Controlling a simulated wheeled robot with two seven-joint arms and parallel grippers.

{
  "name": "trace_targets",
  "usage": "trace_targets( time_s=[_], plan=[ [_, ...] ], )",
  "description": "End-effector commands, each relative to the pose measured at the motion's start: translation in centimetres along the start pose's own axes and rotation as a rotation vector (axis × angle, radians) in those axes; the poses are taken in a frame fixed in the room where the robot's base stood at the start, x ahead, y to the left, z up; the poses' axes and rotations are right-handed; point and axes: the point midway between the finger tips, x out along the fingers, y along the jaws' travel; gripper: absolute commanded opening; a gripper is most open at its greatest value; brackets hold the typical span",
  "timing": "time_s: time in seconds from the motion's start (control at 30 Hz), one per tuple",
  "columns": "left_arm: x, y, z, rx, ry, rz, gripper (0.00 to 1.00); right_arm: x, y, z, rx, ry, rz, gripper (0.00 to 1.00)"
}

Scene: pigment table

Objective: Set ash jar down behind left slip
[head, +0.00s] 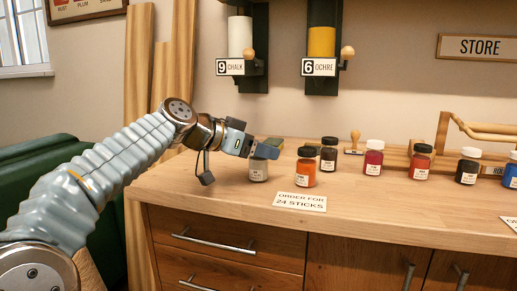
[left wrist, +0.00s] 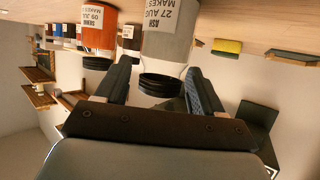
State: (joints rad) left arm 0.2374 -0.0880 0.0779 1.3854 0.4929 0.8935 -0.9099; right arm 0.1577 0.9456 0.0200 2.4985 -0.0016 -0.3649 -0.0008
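The ash jar (head: 258,170), pale grey with a white label, is upright at the bench's left end, left of the orange jar. Its label and dark lid show in the left wrist view (left wrist: 163,84). My left gripper (head: 256,148) is at lid height. Its fingers (left wrist: 159,72) flank the jar, with a thin gap seemingly showing at one side, so it looks open around it. In the head view the gripper hides the lid. The left slip (head: 299,201), reading "ORDER FOR 24 STICKS", lies near the front edge, right of and nearer than the ash jar. My right gripper is out of view.
The orange jar (head: 306,170) stands directly behind the left slip, close to the ash jar. A dark jar (head: 328,157), a crimson jar (head: 374,160) and several others stand to the right. A yellow sponge (left wrist: 227,46) lies nearby. Bare bench lies around the slip.

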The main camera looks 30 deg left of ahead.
Motion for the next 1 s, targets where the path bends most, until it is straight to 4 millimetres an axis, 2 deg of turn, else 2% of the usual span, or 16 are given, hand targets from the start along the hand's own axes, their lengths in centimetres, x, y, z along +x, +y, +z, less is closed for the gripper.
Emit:
trace_targets(
  time_s=[0.27, 0.37, 0.7, 0.83, 1.0],
  plan=[
    [-0.2, 0.0, -0.6, 0.000, 0.000, 0.000, 0.68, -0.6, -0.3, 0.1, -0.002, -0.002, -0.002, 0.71],
    [-1.7, 0.0, -0.3, 0.002, 0.003, -0.003, 0.68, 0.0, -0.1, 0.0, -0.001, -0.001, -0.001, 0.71],
    [-9.4, 0.0, -0.3, 0.001, 0.003, -0.003, 0.68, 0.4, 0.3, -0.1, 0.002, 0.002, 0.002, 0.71],
    [-11.2, 0.0, -0.3, 0.001, 0.002, -0.001, 0.68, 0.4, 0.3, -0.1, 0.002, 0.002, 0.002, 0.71],
    [-12.1, 0.0, -0.3, 0.000, 0.000, 0.001, 0.68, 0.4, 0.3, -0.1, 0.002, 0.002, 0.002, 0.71]
  ],
)
